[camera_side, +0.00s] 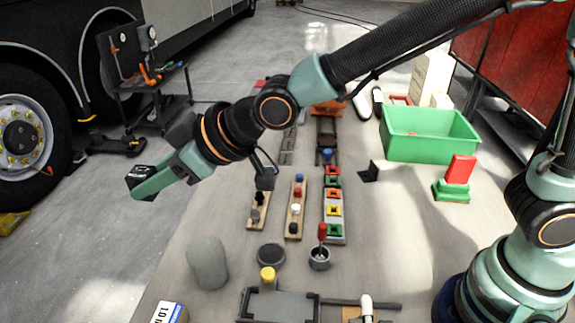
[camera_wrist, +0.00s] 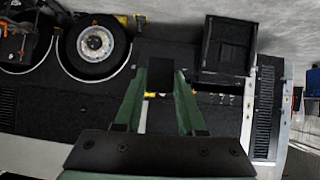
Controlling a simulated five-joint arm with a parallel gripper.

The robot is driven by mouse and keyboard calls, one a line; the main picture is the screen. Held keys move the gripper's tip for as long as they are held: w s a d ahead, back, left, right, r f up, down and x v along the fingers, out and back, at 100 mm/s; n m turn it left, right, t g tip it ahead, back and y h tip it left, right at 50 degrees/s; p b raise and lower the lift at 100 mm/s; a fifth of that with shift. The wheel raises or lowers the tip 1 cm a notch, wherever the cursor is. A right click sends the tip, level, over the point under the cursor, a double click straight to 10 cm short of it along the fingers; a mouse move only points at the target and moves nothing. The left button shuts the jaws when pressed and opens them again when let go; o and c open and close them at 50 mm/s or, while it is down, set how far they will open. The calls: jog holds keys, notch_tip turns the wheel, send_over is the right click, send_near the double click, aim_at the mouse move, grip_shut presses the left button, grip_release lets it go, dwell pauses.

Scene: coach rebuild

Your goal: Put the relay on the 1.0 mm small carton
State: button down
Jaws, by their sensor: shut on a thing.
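My gripper (camera_side: 160,181) points left in the side view, raised in the air beyond the table's left edge. It is shut on the relay (camera_side: 139,174), a small black block at the fingertips. In the wrist view, the relay (camera_wrist: 160,73) shows as a dark block between the two green fingers of my gripper (camera_wrist: 160,98). The 1.0 mm small carton (camera_side: 169,313), white with a blue and yellow edge, stands at the bottom of the side view, cut off by the frame. It lies below and nearer the camera than my gripper. The wrist view does not show it.
A grey rounded cylinder (camera_side: 207,263) stands on the table between my gripper and the carton's area. Wooden strips (camera_side: 294,230) with coloured knobs, a small cup (camera_side: 319,261) and a dark tray (camera_side: 277,307) lie to the right. A green bin (camera_side: 425,145) stands farther back.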

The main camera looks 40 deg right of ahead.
jog(key=n+g+y, duration=0.1)
send_over(175, 322)
notch_tip(175, 322, down, 20)
jog(key=shift+r, duration=0.25)
jog(key=shift+f, duration=0.1)
jog(key=c, duration=0.5)
grip_release()
